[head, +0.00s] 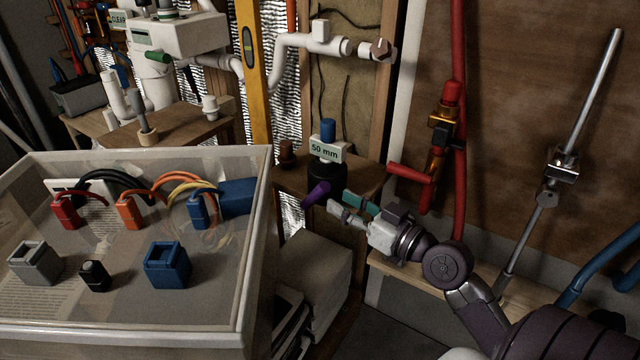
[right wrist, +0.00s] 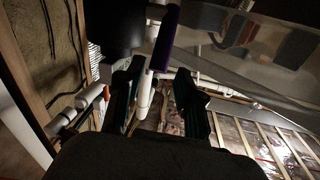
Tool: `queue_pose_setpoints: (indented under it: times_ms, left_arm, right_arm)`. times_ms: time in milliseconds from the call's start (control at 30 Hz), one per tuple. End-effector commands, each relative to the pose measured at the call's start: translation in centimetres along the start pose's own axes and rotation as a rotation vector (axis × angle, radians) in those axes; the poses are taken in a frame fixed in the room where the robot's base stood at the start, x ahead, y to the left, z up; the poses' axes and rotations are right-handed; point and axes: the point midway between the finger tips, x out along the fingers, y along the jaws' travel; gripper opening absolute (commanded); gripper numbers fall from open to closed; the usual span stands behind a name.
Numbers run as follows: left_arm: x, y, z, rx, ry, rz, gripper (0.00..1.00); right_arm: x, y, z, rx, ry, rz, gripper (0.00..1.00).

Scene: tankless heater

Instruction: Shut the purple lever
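The purple lever (head: 317,194) sticks out from the lower side of a dark round body (head: 326,176) under a "50 mm" label, slanting down to the left. My right gripper (head: 337,203) is just right of the lever, its fingers pointing left at it. In the right wrist view the purple lever (right wrist: 167,40) hangs down from the top, its lower end ahead of the gap between my two dark fingers (right wrist: 158,80). The fingers are apart with nothing held. Contact with the lever cannot be made out. My left gripper is not in view.
A clear bin (head: 255,240) with connectors and cables stands at the left. A red lever (head: 409,173) and red pipe (head: 458,120) are to the right, near my right wrist. A metal rod (head: 560,165) leans at the right.

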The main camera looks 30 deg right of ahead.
Motion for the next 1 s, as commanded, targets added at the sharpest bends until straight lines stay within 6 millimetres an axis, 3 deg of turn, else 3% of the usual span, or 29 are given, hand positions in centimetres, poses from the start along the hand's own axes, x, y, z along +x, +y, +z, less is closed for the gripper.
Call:
queue_pose_setpoints:
  times_ms: [100, 333, 767, 1000]
  left_arm:
    - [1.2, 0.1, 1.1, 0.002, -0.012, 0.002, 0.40]
    - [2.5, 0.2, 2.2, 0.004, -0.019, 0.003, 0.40]
    - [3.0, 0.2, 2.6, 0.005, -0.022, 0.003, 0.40]
    - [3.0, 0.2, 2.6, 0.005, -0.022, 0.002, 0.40]
  right_arm:
    - [2.4, 0.0, -0.3, 0.003, 0.004, -0.001, 0.37]
    - [5.6, 0.0, -0.1, 0.003, 0.002, 0.000, 0.37]
    - [6.7, -0.1, 0.1, 0.001, -0.001, 0.000, 0.37]
    - [6.7, 0.0, 0.0, 0.001, -0.001, 0.000, 0.00]
